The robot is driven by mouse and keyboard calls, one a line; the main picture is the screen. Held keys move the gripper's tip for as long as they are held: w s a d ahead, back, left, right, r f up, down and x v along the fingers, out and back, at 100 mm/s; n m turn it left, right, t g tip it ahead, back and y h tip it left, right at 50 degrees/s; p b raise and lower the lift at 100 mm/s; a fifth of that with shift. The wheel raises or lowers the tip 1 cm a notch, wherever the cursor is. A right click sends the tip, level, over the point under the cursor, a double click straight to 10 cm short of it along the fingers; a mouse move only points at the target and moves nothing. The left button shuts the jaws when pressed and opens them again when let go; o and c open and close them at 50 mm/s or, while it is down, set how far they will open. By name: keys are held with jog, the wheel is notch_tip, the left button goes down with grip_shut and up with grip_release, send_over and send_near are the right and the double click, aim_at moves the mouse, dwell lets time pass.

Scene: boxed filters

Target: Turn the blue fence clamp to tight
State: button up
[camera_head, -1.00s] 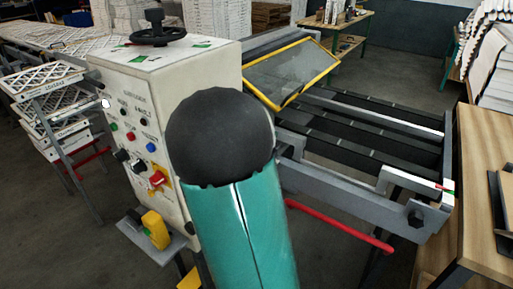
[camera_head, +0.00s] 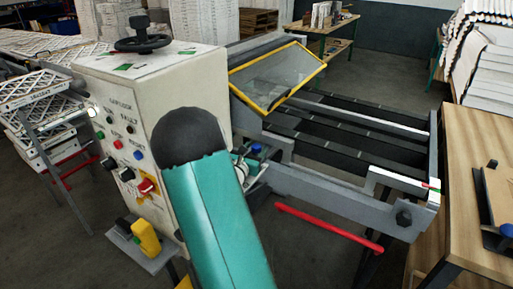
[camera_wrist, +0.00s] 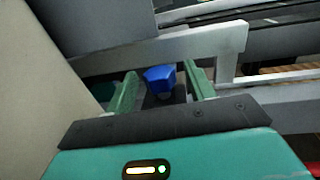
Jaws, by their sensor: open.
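The blue fence clamp (camera_wrist: 160,77) is a small blue knob on a dark mount by the grey machine rail (camera_wrist: 200,42). In the wrist view it sits between the two green fingers of my gripper (camera_wrist: 159,71), which is open, with a visible gap on each side. In the head view the clamp (camera_head: 257,149) shows just right of my arm, by the conveyor frame. My gripper (camera_head: 248,164) is beside it there, partly hidden by my arm. Whether the fingers touch the clamp I cannot tell.
The white control cabinet (camera_head: 150,85) with buttons and a black handwheel (camera_head: 145,34) stands close on the left. A yellow-framed guard (camera_head: 275,80) rises behind the clamp. A red bar (camera_head: 330,228) sticks out below the rail. A wooden table (camera_head: 470,150) is at right.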

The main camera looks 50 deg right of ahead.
jog(key=shift+w+d+f, duration=0.1)
jog(key=shift+w+d, duration=0.2)
jog(key=shift+d, duration=0.7)
jog(key=c, duration=0.9)
jog(key=shift+g, duration=0.3)
jog(key=shift+m+g, duration=0.7)
jog(key=shift+g, duration=0.1)
jog(key=o, duration=0.9)
